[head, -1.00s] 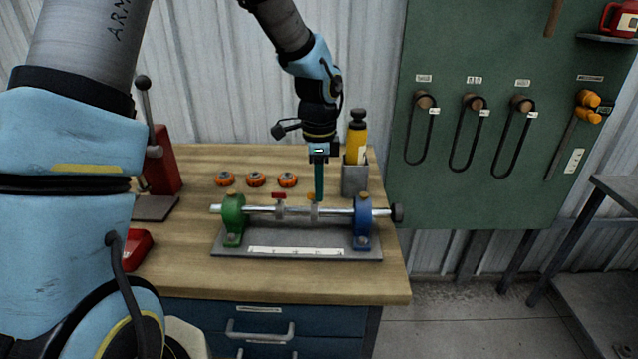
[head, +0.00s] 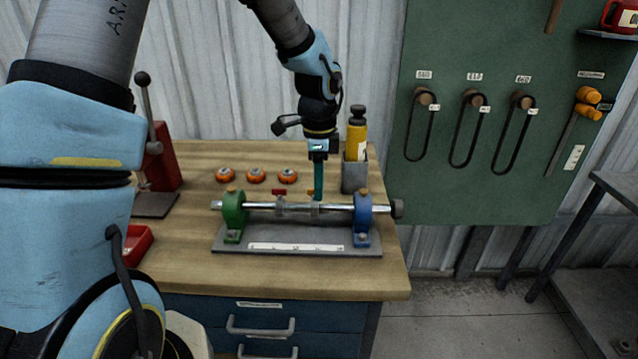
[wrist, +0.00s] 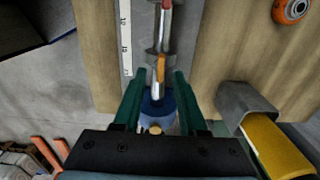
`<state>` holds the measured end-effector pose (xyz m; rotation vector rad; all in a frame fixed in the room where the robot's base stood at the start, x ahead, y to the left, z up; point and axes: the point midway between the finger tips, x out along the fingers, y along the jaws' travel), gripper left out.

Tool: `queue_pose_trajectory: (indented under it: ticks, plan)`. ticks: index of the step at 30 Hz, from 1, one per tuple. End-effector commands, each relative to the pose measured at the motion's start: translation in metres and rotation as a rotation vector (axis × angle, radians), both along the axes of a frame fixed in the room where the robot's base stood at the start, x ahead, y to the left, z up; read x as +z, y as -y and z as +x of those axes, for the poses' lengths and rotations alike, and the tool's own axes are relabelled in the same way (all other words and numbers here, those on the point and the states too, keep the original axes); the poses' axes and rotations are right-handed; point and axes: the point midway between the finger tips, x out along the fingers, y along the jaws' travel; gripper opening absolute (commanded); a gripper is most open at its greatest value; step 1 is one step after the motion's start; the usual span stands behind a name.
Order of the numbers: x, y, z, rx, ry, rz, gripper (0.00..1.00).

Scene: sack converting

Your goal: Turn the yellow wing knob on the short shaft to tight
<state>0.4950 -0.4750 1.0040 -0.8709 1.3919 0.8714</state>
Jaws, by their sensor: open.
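The yellow wing knob (wrist: 161,68) sits on a collar on the short shaft (head: 335,208). In the wrist view its wing looks lengthwise along the shaft. My gripper (wrist: 159,76) is open, with one green finger on each side of the knob and a visible gap to both. In the head view my gripper (head: 319,196) points straight down at the shaft, and only a bit of the yellow knob (head: 310,192) shows beside the finger. A red wing knob (head: 279,192) sits on another collar to the left. How far down the fingertips reach around the knob is hard to tell.
A green bearing block (head: 233,212) and a blue one (head: 363,215) carry the shaft on a grey base plate (head: 225,248). A grey holder (head: 355,178) with a yellow bottle (head: 356,140) stands close behind right. Orange rings (head: 256,175) lie behind the shaft.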

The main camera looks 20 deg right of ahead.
Motion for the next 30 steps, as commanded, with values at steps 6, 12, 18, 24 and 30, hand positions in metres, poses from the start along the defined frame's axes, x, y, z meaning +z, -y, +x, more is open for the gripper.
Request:
queue_pose_trajectory:
  ticks: [6,12,18,24,30]
  plan:
    - [0.002,0.0,0.0,0.001,0.0,0.0,0.41]
    - [0.025,0.001,0.001,0.001,0.004,-0.003,0.41]
    - [0.065,0.001,0.001,0.002,0.005,-0.005,0.41]
    - [0.096,0.0,0.001,0.002,0.002,-0.002,0.41]
    - [0.107,0.0,0.0,0.0,0.0,0.0,0.41]
